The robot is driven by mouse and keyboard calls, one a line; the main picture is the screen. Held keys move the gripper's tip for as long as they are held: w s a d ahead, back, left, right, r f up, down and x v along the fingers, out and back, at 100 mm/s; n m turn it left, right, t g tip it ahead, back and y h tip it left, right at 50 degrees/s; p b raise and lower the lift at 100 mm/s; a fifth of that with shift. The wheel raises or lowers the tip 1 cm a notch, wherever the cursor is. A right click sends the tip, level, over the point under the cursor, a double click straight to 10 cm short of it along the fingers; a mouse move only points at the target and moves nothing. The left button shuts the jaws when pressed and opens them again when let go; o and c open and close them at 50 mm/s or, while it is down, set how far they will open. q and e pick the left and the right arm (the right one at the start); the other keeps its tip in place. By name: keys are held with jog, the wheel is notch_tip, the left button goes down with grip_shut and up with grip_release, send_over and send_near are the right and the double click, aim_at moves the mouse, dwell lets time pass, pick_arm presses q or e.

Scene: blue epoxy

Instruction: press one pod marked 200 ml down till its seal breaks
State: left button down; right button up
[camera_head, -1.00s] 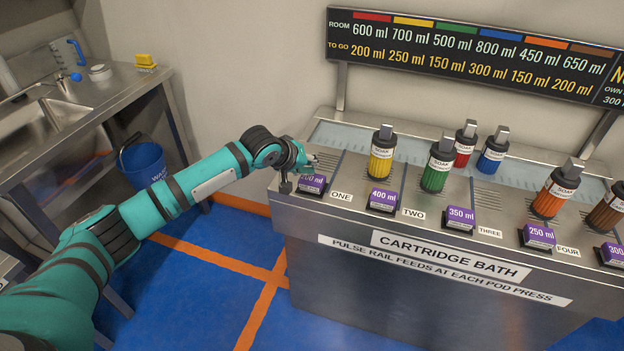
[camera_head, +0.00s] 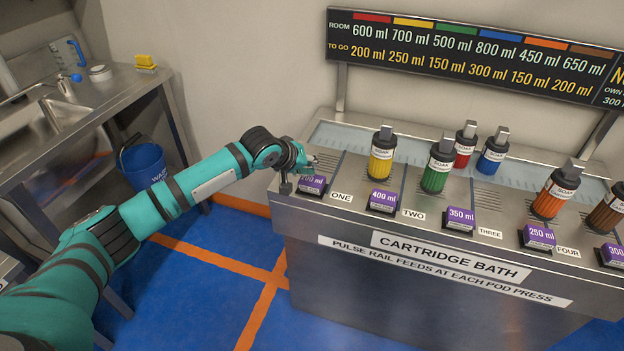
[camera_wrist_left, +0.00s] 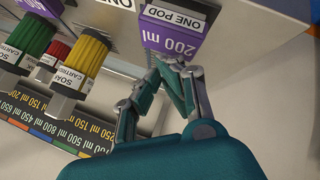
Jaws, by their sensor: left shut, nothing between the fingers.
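The purple pod marked 200 ml (camera_wrist_left: 170,38) shows upside down in the left wrist view, with a "ONE POD" label beside it. In the head view it is the leftmost pod (camera_head: 313,184) on the front of the bath, its first digit hard to read. My left gripper (camera_wrist_left: 180,64) is shut and empty. Its fingertips are right at the pod's edge in the wrist view; I cannot tell if they touch. In the head view the left gripper (camera_head: 308,160) is just above and behind that pod. My right gripper is not in view.
Soap cartridges stand behind, yellow (camera_head: 382,160) nearest my gripper, then green (camera_head: 437,170). A sink bench is at left.

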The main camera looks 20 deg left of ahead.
aim_at(310, 178)
pick_arm(q)
jog(key=shift+f, duration=0.1)
jog(key=shift+f+p, duration=0.3)
jog(key=shift+f, duration=0.9)
dwell(0.7)
jog(key=shift+r, duration=0.1)
jog(key=shift+r+p, duration=1.2)
jog(key=shift+p, duration=0.05)
notch_tip(310, 178, up, 5)
jog(key=p, duration=0.5)
jog(key=shift+p, duration=0.35)
